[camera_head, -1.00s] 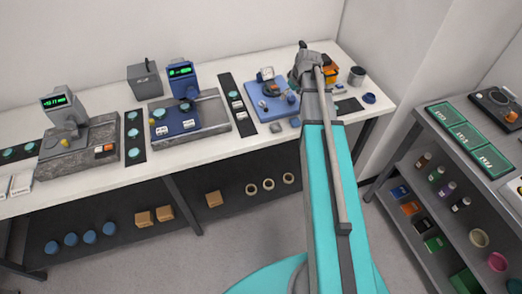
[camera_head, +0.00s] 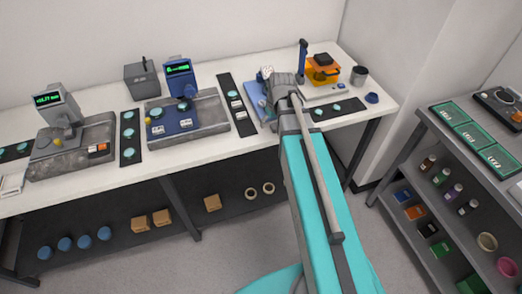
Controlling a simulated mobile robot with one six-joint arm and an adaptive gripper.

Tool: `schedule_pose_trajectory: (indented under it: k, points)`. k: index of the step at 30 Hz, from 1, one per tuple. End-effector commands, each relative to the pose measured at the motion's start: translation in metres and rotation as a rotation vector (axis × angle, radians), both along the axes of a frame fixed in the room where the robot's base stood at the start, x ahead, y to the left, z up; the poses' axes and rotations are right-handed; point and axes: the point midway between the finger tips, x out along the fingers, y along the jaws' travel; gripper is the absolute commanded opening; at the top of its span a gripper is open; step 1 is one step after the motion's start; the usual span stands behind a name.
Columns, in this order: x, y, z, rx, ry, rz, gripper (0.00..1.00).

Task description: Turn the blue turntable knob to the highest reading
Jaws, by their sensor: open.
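A blue instrument base (camera_head: 256,101) shows only in part, at its left edge; my wrist and arm cover the rest, and no knob on it can be made out. A round white dial (camera_head: 266,72) stands at its back, its reading too small to tell. A second blue instrument (camera_head: 179,122), with a green-digit display on a post, stands left on a grey stone slab. I cannot tell from this view which one carries the turntable knob. My wrist is over the blue base's right side; my jaws are hidden behind it, so any contact is not visible.
A grey instrument (camera_head: 70,141) with a lit display stands at the left of the white bench (camera_head: 215,146). A dark box (camera_head: 142,81), an orange-and-black device (camera_head: 322,70), a dark cup (camera_head: 359,75) and dark strips with round discs stand around. A shelf unit (camera_head: 436,190) is at right.

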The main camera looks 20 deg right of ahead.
Motion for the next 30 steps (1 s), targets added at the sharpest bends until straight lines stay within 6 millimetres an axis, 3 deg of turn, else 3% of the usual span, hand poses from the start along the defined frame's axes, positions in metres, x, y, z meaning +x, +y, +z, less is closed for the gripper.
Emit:
schedule_pose_trajectory:
  k: [18,30]
  points:
    - [-0.058,0.051,-0.036,-0.037,0.092,-0.073,0.87]
    - [-0.070,0.060,-0.041,-0.049,0.111,-0.094,0.87]
